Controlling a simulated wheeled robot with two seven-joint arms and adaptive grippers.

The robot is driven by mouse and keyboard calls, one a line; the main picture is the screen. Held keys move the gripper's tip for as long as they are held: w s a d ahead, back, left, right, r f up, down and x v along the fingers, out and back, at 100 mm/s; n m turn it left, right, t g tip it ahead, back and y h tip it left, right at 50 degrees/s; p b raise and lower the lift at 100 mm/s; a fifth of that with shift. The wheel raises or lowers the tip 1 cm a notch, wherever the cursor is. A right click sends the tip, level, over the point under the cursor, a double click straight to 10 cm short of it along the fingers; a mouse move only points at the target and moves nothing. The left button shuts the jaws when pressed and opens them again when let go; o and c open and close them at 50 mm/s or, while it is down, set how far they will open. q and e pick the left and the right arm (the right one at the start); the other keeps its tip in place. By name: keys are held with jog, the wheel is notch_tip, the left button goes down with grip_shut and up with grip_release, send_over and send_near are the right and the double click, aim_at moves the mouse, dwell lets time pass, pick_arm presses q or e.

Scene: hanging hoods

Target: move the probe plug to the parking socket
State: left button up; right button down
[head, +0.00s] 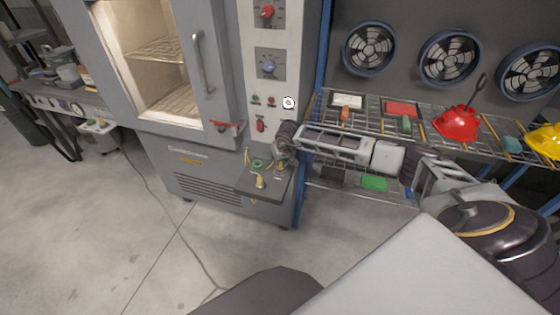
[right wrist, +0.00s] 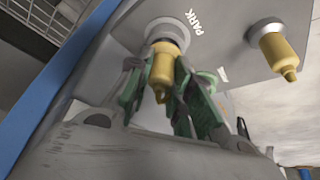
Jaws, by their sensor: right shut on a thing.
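My right gripper (head: 282,158) is shut on a yellow plug, which I take to be the probe plug, at the small grey shelf (head: 250,187) on the oven's front right. In the right wrist view, the green finger pads of the gripper (right wrist: 157,80) flank the plug (right wrist: 162,66). The plug's upper end meets the ringed socket (right wrist: 167,31) beside the word PARK; how deep it sits is hidden. A second yellow plug (right wrist: 279,53) stands in another ringed socket (right wrist: 265,30); it also shows in the head view (head: 261,181). My left gripper is not in view.
The oven (head: 180,140) with its door handle (head: 201,62) stands left of my arm. A wire rack (head: 385,125) holding a red hard hat (head: 456,124) and small items runs behind my right arm. Open floor (head: 110,240) lies at front left.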

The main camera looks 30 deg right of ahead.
jog(key=shift+f+b, duration=0.35)
jog(key=shift+f, duration=0.05)
jog(key=c, duration=1.2)
grip_release()
jog(key=shift+r, duration=0.1)
jog(key=shift+v, duration=3.9)
jog(key=shift+s+r, duration=0.1)
jog(key=shift+r, duration=0.05)
